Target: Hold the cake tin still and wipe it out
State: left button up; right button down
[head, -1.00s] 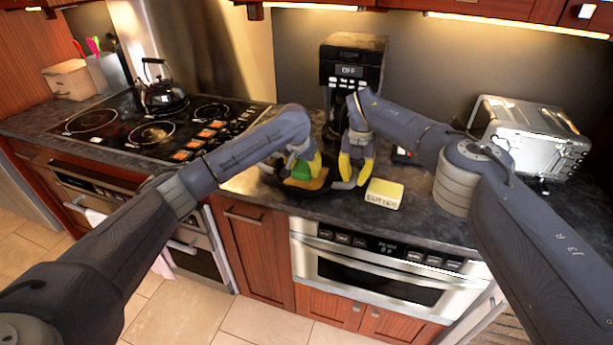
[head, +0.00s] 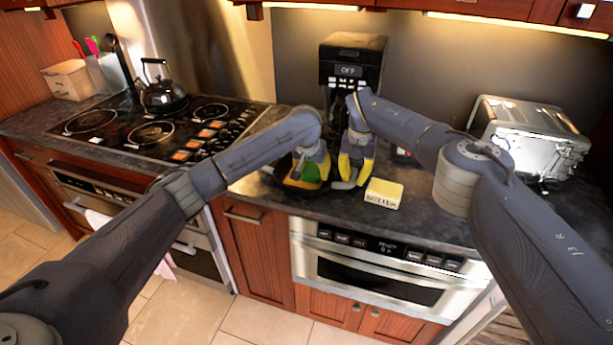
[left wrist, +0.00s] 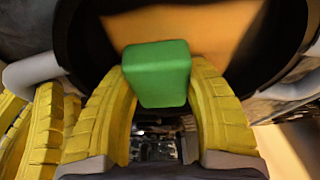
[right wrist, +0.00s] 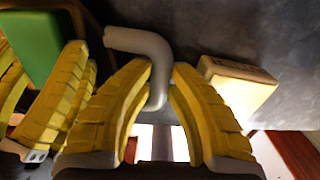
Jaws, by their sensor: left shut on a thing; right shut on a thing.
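The cake tin is a dark round pan (left wrist: 82,50) with an orange patch on its inner floor, on the counter in the head view, partly hidden by my left arm. My left gripper (head: 312,165) is shut on a green sponge (left wrist: 158,72). The sponge is inside the tin, over the orange floor; whether it presses on it I cannot tell. My right gripper (head: 350,178) is shut on a bent grey handle (right wrist: 150,45) at the tin's right side. The green sponge also shows at the left in the right wrist view (right wrist: 30,42).
A yellow butter block (head: 384,193) lies just right of my right gripper. A black coffee maker (head: 350,70) stands behind, a silver toaster (head: 530,135) at the right. A cooktop with a kettle (head: 163,95) is at the left. The counter's front edge is close.

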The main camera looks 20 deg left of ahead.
pick_arm(q)
jog(key=shift+w+a, duration=0.1)
jog(key=shift+a, duration=2.1)
jog(key=shift+d+f, duration=0.1)
jog(key=shift+d, duration=2.25)
jog(key=shift+r, duration=0.3)
jog(key=shift+a+r, duration=0.1)
jog(key=shift+s+a, duration=0.1)
jog(key=shift+s, duration=1.4)
jog(key=shift+f, duration=0.35)
